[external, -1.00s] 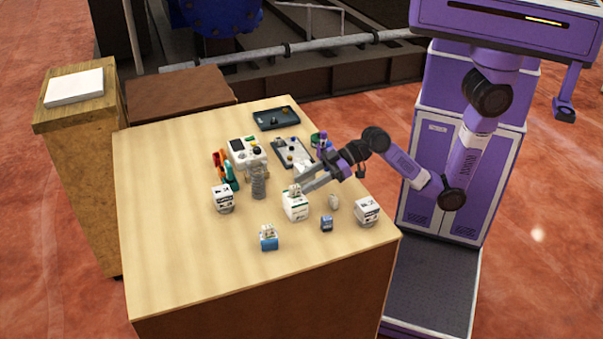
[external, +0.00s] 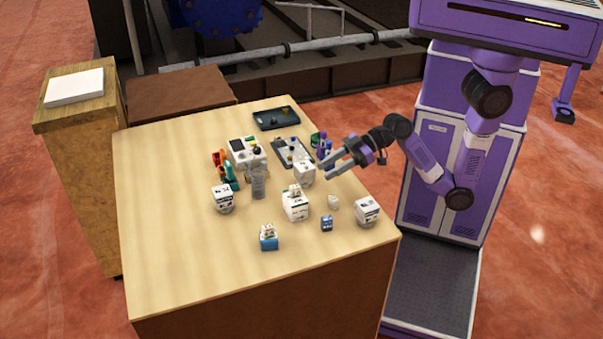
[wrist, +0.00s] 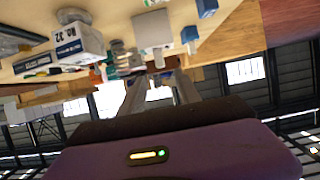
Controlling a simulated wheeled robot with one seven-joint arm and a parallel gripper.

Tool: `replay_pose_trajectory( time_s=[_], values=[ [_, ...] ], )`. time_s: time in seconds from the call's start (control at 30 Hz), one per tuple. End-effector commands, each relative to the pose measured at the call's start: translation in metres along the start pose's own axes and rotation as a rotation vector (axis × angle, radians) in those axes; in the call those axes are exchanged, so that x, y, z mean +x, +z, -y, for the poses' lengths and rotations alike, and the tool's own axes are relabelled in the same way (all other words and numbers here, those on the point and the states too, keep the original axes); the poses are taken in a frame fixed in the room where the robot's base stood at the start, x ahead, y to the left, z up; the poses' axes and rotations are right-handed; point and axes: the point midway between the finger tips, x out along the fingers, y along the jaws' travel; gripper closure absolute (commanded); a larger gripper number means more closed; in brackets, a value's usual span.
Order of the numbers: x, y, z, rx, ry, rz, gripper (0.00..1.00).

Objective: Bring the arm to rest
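My gripper (external: 325,167) hangs over the right part of the table (external: 170,245) in the external view, its fingers pointing left. In the wrist view my gripper (wrist: 162,76) shows two fingers apart with nothing held between them. A white box (external: 304,172) with dark print stands just left of the fingertips. From this angle I cannot tell the exact gap between them.
Several white boxes, one of them a printed box (external: 223,199), a grey cylinder (external: 258,184), a white device (external: 242,152) and a dark tray (external: 276,118) stand on the table. The table's left and front areas are clear. A wooden stand (external: 80,180) is at the left.

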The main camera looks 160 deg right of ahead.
Motion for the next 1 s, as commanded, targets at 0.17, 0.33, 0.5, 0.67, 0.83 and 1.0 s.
replay_pose_trajectory(
  time_s=[0.17, 0.33, 0.5, 0.67, 0.83, 1.0],
  values=[
    [0.000, 0.000, 0.000, 0.002, 0.000, 0.000, 0.61],
    [-0.001, -0.019, -0.009, 0.028, 0.037, -0.078, 0.61],
    [-0.008, -0.049, -0.028, 0.063, 0.132, -0.242, 0.61],
    [-0.012, -0.042, -0.005, 0.074, 0.146, -0.343, 0.61],
    [-0.023, -0.015, 0.050, 0.058, 0.081, -0.406, 0.61],
    [-0.049, 0.023, 0.115, 0.024, -0.042, -0.433, 0.61]
  ],
)
